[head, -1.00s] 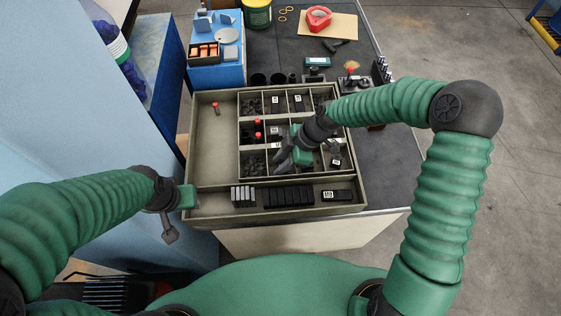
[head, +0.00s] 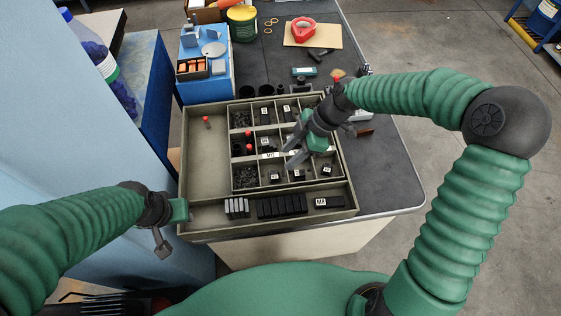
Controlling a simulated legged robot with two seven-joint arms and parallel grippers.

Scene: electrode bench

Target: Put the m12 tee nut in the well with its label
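The grey tray (head: 210,165) on the bench has a grid of wells (head: 231,165) holding small dark parts, several with white labels. The lettering is too small to tell which part is the m12 tee nut. A white label strip (head: 270,155) shows on the divider between the middle and front rows. My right gripper (head: 290,156) is over the right part of the grid, its fingers spread with nothing seen between them. It hides part of the wells beneath. My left gripper (head: 162,243) hangs outside the tray's front left corner, its opening unclear.
Grey blocks (head: 236,208), black blocks (head: 281,206) and a labelled black block (head: 329,202) lie in the front trough. A red-topped piece (head: 207,123) stands in the otherwise bare left compartment. A blue stand (head: 205,85) is behind the tray.

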